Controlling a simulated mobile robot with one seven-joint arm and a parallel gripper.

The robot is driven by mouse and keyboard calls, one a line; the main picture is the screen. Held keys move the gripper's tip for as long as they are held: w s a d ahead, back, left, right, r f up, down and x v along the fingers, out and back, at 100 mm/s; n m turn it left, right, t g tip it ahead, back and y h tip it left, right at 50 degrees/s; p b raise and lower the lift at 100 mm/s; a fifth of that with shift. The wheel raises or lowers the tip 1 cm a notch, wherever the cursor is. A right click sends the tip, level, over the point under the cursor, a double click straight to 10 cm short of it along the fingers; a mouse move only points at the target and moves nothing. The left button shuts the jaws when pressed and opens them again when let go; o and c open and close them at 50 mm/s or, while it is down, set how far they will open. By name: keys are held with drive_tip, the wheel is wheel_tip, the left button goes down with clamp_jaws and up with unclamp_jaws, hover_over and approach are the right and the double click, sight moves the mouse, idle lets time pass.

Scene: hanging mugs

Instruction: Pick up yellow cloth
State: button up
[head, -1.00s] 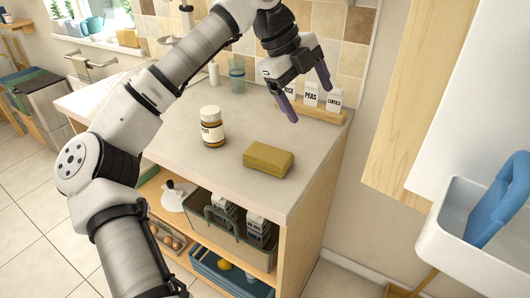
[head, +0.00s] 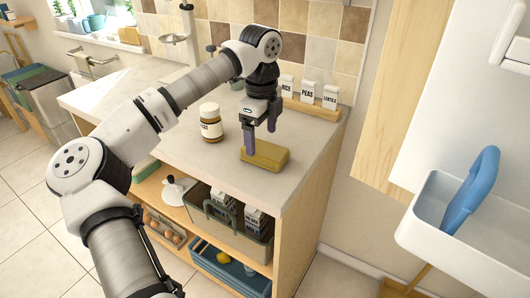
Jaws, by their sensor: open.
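The yellow cloth (head: 268,158) is a folded, brick-like block lying flat on the counter (head: 205,172), near its front right edge. My gripper (head: 261,142) points down with its purple fingers at the cloth's back left part. One finger comes down at the cloth's left end and the other over its back edge. The fingers are apart. I cannot tell whether they touch the cloth, and its back left corner is partly hidden by them.
White cartons (head: 308,92) stand on a wooden rack behind. A white sink-like basin with a blue object (head: 470,190) is at right. Crates fill the shelves below.

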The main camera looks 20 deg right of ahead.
sight(262, 148)
drive_tip(key=shift+f+p, duration=0.6)
drive_tip(key=shift+f, duration=1.7)
drive_tip(key=c, duration=1.1)
drive_tip(key=shift+r, duration=0.1)
wheel_tip(262, 148, up, 20)
drive_tip(key=shift+f+b, duration=0.1)
drive_tip(key=shift+b, duration=0.85)
drive_tip(key=o, duration=0.5)
drive_tip(key=shift+c, duration=0.2)
drive_tip(key=c, duration=0.4)
drive_tip(key=shift+o, duration=0.2)
